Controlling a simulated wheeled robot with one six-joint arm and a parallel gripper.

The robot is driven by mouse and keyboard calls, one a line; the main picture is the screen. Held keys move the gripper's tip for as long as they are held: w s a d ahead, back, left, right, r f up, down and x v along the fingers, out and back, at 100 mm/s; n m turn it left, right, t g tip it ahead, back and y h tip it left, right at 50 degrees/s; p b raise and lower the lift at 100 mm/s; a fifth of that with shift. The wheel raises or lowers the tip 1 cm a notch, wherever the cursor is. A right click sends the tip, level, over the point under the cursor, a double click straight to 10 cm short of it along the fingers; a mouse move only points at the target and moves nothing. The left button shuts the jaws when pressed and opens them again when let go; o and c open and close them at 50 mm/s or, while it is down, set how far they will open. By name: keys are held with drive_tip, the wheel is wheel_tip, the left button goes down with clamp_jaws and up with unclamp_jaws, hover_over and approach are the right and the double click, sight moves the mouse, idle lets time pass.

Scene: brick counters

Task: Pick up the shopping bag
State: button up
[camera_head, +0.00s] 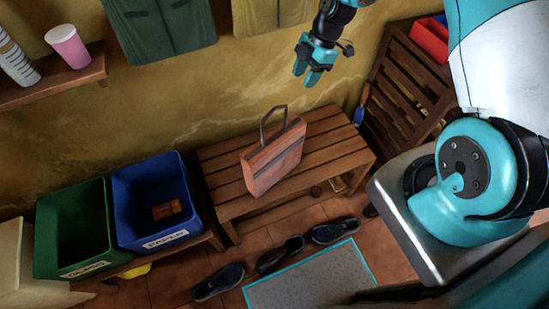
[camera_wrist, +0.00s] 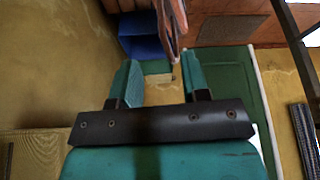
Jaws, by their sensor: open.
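The shopping bag (camera_head: 272,160) is reddish-brown with a dark stripe and a dark looped handle. It stands upright on the slatted wooden bench (camera_head: 228,207) in the head view. My gripper (camera_head: 308,80) is open and empty, up and to the right of the bag, apart from it. In the wrist view my gripper's two teal fingers (camera_wrist: 160,88) are spread with nothing between them. Part of a reddish-brown object, seemingly the bag (camera_wrist: 172,22), shows beyond the fingers at the top, cut off by the frame edge.
Green (camera_head: 75,230) and blue (camera_head: 152,201) bins stand left of the bench. Several dark shoes (camera_head: 281,254) and a grey mat (camera_head: 310,280) lie on the floor in front. A slatted wooden rack (camera_head: 410,85) stands at the right. A shelf (camera_head: 58,83) with cups is at upper left.

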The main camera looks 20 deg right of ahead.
drive_tip(key=p+x, duration=0.2)
drive_tip(key=x, duration=0.6)
drive_tip(key=p, duration=0.2)
hover_over(285, 130)
drive_tip(key=shift+w+d+f, duration=0.1)
drive_tip(key=shift+w+f, duration=0.05)
drive_tip(key=shift+f, duration=1.05)
drive_tip(key=shift+w+d+f, duration=0.1)
drive_tip(key=shift+w+f, duration=0.05)
drive_tip(key=shift+f, duration=1.05)
clamp_jaws()
